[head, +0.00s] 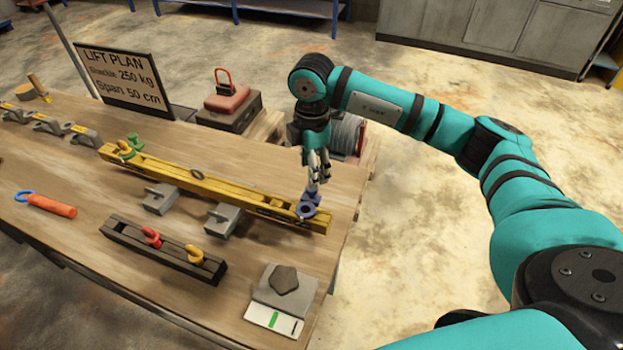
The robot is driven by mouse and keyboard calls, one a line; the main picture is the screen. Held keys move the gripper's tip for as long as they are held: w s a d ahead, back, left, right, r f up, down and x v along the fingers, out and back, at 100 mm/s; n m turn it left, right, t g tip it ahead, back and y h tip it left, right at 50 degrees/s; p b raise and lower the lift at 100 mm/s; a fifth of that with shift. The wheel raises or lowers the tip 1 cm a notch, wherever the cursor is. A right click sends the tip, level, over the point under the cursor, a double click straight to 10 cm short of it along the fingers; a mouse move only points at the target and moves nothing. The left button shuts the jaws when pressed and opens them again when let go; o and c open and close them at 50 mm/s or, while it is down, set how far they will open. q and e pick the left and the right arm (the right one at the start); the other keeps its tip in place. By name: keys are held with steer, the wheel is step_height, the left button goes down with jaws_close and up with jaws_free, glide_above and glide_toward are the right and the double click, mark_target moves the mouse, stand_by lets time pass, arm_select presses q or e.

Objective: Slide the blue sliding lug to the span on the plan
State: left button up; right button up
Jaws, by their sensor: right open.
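The blue sliding lug (308,208) sits on the yellow beam (215,188) near its right end. The plan board (125,79) reads "LIFT PLAN, Shackle 250 kg, Span 50 cm". My right gripper (317,180) is open and points down at the top of the blue lug. Its fingertips are at or just above the lug's upper part; I cannot tell whether they surround it. My left gripper is not in view.
A dark rack (163,250) with red and yellow shackles lies in front, and a scale (283,295) with a dark stone is at front right. A red weight (227,97) stands behind. The table's right edge is close to the lug.

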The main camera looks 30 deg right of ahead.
glide_above(308, 201)
steer(key=d, duration=0.1)
steer(key=f, duration=0.3)
steer(key=f+p, duration=0.1)
steer(key=shift+w+d+f, duration=0.15)
steer(key=shift+w, duration=0.2)
steer(key=shift+f, duration=0.4)
steer(key=shift+w+f, duration=0.1)
steer(key=shift+f, duration=0.3)
jaws_close()
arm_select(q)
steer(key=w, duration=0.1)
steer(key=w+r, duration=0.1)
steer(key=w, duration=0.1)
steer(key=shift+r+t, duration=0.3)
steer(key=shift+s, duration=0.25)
